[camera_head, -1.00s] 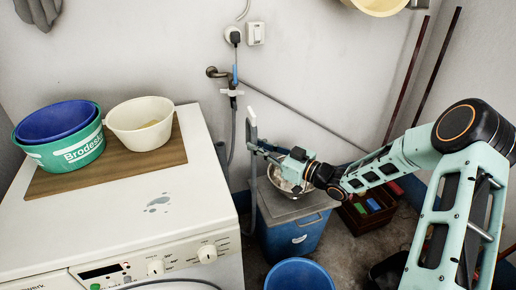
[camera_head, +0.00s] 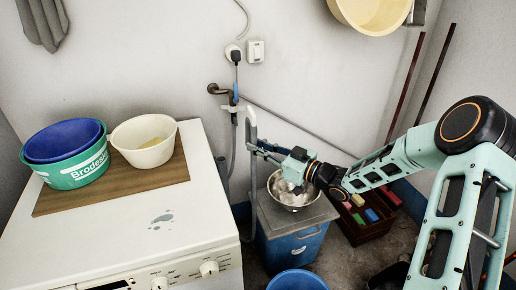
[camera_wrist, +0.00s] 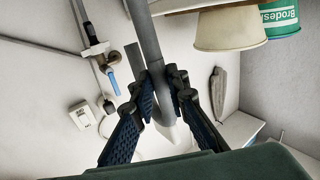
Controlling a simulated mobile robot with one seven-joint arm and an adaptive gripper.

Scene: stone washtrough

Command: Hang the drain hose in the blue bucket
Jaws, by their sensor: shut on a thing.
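The grey drain hose (camera_head: 252,185) stands upright beside the right side of the washing machine, with its pale upper end above the machine top. My gripper (camera_head: 258,148) is shut on the hose near that upper end. In the wrist view the hose (camera_wrist: 147,40) runs between the two fingers (camera_wrist: 165,98) of my gripper. The blue bucket (camera_head: 297,281) stands on the floor at the bottom of the head view, below and right of my gripper, cut off by the picture edge. The hose is outside it.
A blue bin (camera_head: 297,247) with a board and a metal bowl (camera_head: 288,199) on top stands behind the bucket. The washing machine (camera_head: 200,215) carries nested tubs (camera_head: 75,172) and a cream bowl (camera_head: 160,154). A crate (camera_head: 360,232) is at right. A tap (camera_head: 216,89) is on the wall.

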